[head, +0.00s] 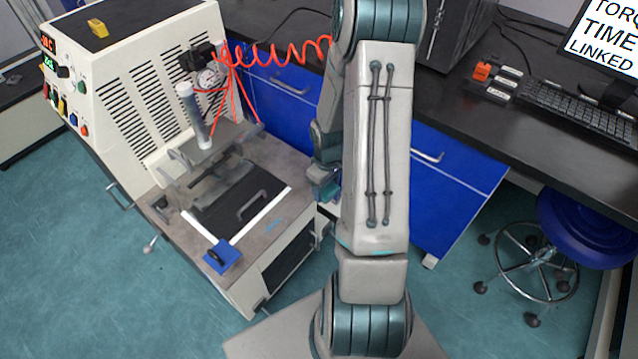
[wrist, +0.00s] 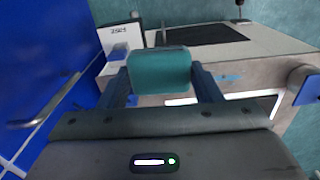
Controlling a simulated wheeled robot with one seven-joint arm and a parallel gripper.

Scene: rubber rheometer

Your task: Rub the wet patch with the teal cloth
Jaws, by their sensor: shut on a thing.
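My gripper (wrist: 161,82) is shut on the teal cloth (wrist: 160,70), which shows as a folded teal block between the two blue fingers in the wrist view. In the head view my gripper (head: 325,183) is partly hidden behind my arm, just right of the machine's deck. A small light-blue patch, seemingly the wet patch (head: 272,224), lies on the grey deck near its front right edge.
The cream rheometer (head: 130,80) has a black plate with a handle (head: 240,200) on its deck and a blue block (head: 221,256) at the front corner. Blue drawers (head: 450,185) stand close to my gripper. A blue stool (head: 590,225) is at right.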

